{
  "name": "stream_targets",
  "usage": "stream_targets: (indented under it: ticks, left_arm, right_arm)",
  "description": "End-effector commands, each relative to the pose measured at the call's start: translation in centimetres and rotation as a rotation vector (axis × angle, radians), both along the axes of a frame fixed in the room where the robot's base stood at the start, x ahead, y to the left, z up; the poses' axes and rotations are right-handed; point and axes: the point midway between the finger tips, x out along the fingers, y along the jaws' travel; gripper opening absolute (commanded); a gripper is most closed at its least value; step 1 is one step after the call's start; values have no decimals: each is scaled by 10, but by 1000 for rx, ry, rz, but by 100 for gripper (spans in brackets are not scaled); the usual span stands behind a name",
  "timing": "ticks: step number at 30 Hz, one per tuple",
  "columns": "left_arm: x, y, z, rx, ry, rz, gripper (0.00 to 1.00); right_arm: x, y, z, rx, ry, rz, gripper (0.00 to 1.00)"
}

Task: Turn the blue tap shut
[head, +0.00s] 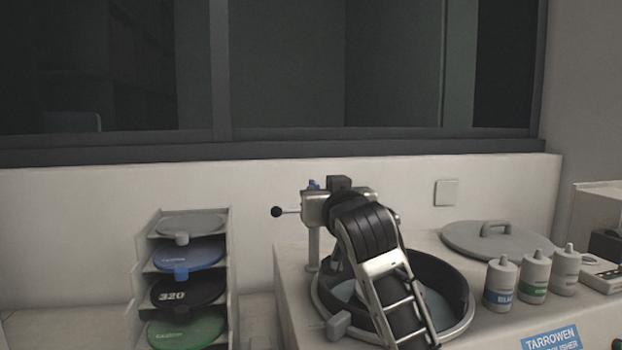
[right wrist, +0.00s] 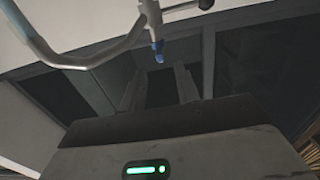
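The blue tap (head: 313,185) is a small blue piece on top of a metal fitting at the back left of the polisher bowl. In the right wrist view the blue tap (right wrist: 158,53) hangs from a chrome fitting, near the gap between my finger ends. My right gripper (right wrist: 158,75) is open, its two fingers apart with nothing held between them. I cannot tell whether a finger touches the tap. In the head view my right arm hides most of that gripper and part of the fitting. My left gripper is not in view.
A black-knobbed lever (head: 277,211) sticks out left of the fitting. My arm crosses above the round bowl (head: 455,290). A grey lid (head: 495,238) and several bottles (head: 533,278) stand right. A disc rack (head: 228,290) stands left. A chrome pipe (right wrist: 85,62) curves beside the tap.

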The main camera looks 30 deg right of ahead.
Motion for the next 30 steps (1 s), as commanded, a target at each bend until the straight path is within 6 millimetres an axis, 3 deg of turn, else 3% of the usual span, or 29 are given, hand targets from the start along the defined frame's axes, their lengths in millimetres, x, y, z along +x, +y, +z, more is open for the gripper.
stream_targets:
  ticks: [6,13,19,28,29,30]
  left_arm:
    - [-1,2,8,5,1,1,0]
    - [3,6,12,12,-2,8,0]
    - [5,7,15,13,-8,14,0]
    - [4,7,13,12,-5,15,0]
    - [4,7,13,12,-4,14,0]
    - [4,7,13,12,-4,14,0]
  right_arm:
    - [48,-13,2,0,4,-2,32]
    - [85,-22,2,-1,2,-1,32]
    - [99,-26,0,0,1,-1,32]
    - [101,-26,0,0,-1,0,32]
    - [101,-26,0,0,-1,0,29]
    - [101,-26,0,0,-1,0,18]
